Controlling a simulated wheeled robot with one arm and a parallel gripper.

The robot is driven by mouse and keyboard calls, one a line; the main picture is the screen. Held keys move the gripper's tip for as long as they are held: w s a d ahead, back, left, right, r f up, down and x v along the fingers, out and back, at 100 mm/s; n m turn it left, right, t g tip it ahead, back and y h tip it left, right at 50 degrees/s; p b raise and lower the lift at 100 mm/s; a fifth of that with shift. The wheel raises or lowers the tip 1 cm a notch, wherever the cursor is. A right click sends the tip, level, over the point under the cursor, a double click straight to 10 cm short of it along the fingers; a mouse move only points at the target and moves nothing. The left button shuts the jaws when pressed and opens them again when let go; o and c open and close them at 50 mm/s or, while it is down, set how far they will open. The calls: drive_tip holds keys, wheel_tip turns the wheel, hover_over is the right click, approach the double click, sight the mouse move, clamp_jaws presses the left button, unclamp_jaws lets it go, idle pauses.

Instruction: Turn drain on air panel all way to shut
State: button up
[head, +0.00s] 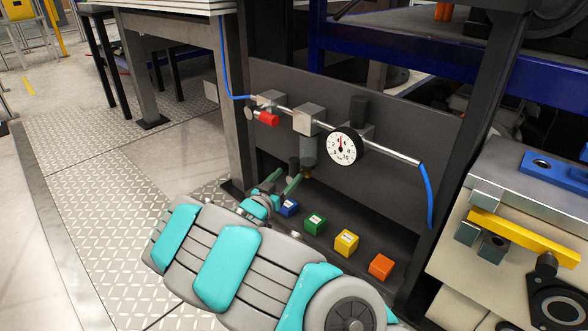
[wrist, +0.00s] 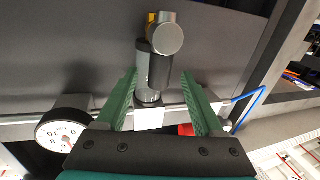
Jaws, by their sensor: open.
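The air panel (head: 400,110) is a dark upright plate with a pipe of fittings along it. A grey filter bowl (head: 308,152) hangs below the pipe, with a small brass-coloured piece at its bottom end. In the wrist view the scene is upside down. The drain (wrist: 168,38) shows there as a round grey-ended knob beside a yellow piece (wrist: 152,17), at the bowl's free end. My gripper (head: 284,181) is open, its green fingers below and left of the bowl. In the wrist view the fingers (wrist: 160,74) spread either side of the bowl, with the knob beyond their tips.
A red-handled valve (head: 268,119) sits left on the pipe, and a round gauge (head: 343,147) right of the bowl. Blue (head: 287,208), green (head: 315,224), yellow (head: 346,242) and orange (head: 381,266) blocks line the ledge below. A machine with a yellow bar (head: 520,238) stands at right.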

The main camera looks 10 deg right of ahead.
sight(292, 171)
drive_tip(key=shift+x, duration=2.65)
clamp_jaws()
